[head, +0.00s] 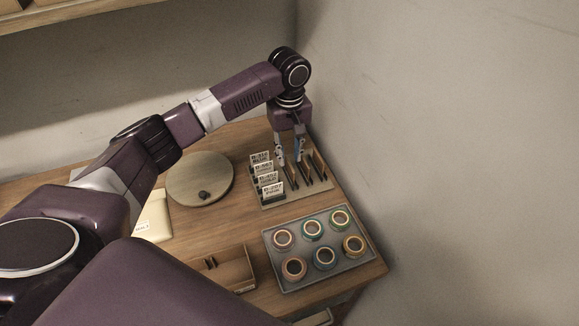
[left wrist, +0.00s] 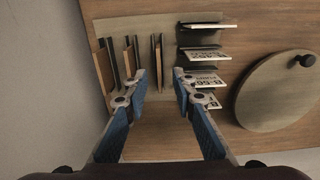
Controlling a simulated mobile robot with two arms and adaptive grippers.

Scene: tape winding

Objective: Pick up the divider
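A rack (head: 268,203) stands at the back right of the table, holding several thin dark-and-wood dividers (head: 318,170) and a row of white label cards (head: 272,189). My left gripper (head: 290,158) points down over the rack, among the dividers. In the left wrist view, the left gripper (left wrist: 159,73) is open, with its blue fingers spread apart. A thin upright divider (left wrist: 157,50) shows in line with the gap between the fingertips; whether they touch it cannot be told. Other dividers (left wrist: 107,62) stand to the left, the cards (left wrist: 207,54) to the right. My right gripper is out of view.
A grey tray (head: 322,280) with several tape rolls sits in front of the rack. A round turntable (head: 200,180) with a dark knob lies left of it. A small wooden box (head: 230,270) stands at the front. The wall (head: 440,150) is close on the right.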

